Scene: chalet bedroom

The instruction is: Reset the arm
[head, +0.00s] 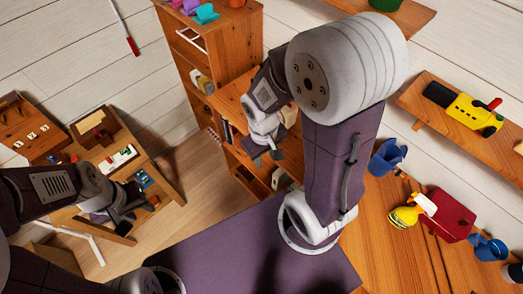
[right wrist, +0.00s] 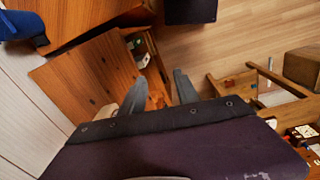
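My right arm fills the middle of the head view. Its gripper (head: 267,158) hangs in front of the tall wooden shelf unit (head: 225,50). In the right wrist view the two grey fingers of my right gripper (right wrist: 160,92) are apart, with nothing between them. My left arm comes in from the left edge of the head view. Its gripper (head: 136,218) is over the right side of the small wooden desk (head: 165,180). Its fingers look apart and I see nothing held.
A wooden worktop (head: 385,250) at right carries a red box (head: 450,214), a yellow spray bottle (head: 405,215) and blue cups. Wood floor (head: 185,230) lies open between the desk and shelf unit.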

